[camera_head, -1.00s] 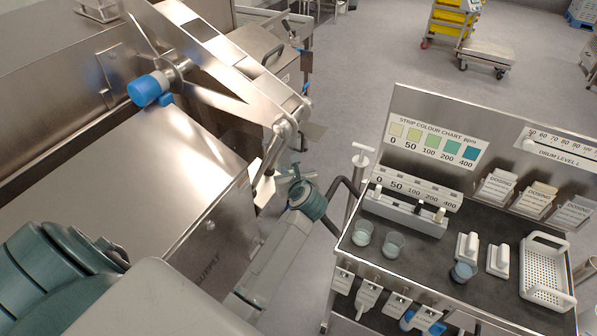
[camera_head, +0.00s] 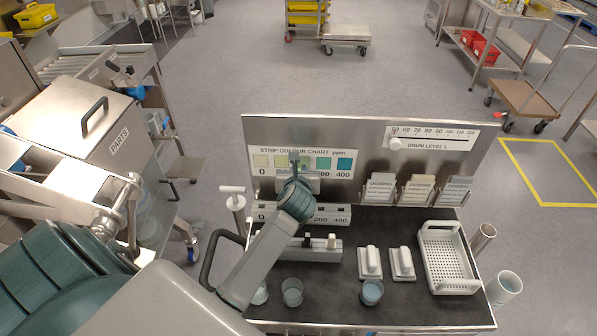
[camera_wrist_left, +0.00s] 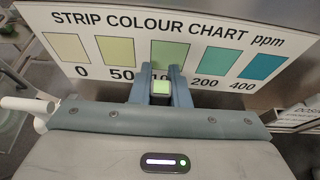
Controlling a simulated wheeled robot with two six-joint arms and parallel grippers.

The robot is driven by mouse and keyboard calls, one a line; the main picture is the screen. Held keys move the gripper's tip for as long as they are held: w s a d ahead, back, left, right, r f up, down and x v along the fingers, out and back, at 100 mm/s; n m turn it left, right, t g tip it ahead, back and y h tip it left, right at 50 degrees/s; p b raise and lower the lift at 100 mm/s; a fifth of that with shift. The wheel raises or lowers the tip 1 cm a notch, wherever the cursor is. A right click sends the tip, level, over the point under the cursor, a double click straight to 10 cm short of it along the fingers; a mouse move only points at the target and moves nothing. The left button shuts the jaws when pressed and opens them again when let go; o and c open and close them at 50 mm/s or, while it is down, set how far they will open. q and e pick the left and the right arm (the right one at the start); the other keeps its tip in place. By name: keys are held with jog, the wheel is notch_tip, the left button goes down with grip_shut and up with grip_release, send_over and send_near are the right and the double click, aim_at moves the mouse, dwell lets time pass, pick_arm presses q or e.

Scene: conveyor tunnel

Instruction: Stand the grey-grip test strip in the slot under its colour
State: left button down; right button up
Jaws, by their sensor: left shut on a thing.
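My left gripper (camera_head: 300,160) is shut on the test strip, in front of the strip colour chart (camera_head: 303,146). In the left wrist view the strip's light green pad (camera_wrist_left: 161,87) shows between the fingers, just below the chart's 100 patch (camera_wrist_left: 167,51); the two greens look close. A white holder (camera_head: 322,254) in front holds a black-grip strip (camera_head: 307,240) and a white-grip strip (camera_head: 332,241). My right gripper is out of view.
White scoop-like pieces (camera_head: 370,262) and a perforated white basket (camera_head: 449,257) are to the right. Card holders (camera_head: 418,190) line the back panel.

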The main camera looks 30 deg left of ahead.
pick_arm(q)
jog(key=shift+w+d+f+b, duration=0.1)
jog(key=shift+d+f+b, duration=0.1)
jog(key=shift+f+b, duration=1.2)
jog(key=shift+w+d+f+b, duration=0.1)
jog(key=shift+d+f+b, duration=0.1)
jog(key=shift+f+b, duration=1.15)
jog(key=shift+f, duration=0.15)
jog(key=shift+f+b, duration=0.9)
jog(key=shift+f, duration=0.75)
jog(key=shift+f+b, duration=0.8)
jog(key=shift+f, duration=0.55)
jog(key=shift+r, duration=0.15)
jog(key=c, duration=1.3)
grip_release()
